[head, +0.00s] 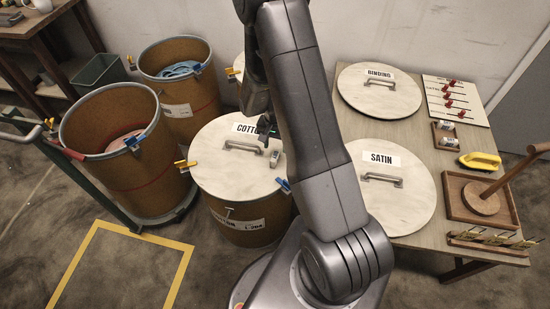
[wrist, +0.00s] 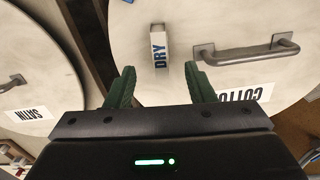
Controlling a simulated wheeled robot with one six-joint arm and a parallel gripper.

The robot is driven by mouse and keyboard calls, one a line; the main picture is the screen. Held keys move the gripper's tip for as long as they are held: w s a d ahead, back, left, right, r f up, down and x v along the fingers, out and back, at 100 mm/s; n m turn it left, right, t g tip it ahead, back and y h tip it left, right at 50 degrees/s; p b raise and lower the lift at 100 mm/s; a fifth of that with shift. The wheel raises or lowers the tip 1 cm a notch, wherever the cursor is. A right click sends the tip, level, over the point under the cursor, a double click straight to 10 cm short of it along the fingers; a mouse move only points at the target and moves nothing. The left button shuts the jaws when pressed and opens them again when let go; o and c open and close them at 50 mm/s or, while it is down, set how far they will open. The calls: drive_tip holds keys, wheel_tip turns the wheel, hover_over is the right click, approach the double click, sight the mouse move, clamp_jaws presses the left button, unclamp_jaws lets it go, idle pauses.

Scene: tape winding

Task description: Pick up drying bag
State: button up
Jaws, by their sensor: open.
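The drying bag (wrist: 158,46) is a small pale packet marked DRY. It rests on the round cream lid of the COTTON drum (head: 215,165), beside the lid's metal handle (wrist: 245,52). In the head view the bag (head: 275,158) shows as a small pale block right of the handle. My gripper (wrist: 160,82) is open and empty above the lid. In the wrist view the bag lies just beyond the two green fingertips, roughly in line with the gap between them. In the head view my gripper (head: 266,128) is dark and partly hidden by my arm.
Lids marked SATIN (head: 385,200) and BINDING (head: 380,95) lie on the table at right. A wooden tray (head: 470,215) and a yellow-handled tool (head: 480,160) are there too. Open drums (head: 120,170) stand at left. Coloured clamps sit on the COTTON drum's rim.

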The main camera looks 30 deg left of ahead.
sight(275, 155)
drive_tip(key=shift+s+f, duration=0.15)
drive_tip(key=shift+f, duration=2.9)
drive_tip(key=c, duration=1.1)
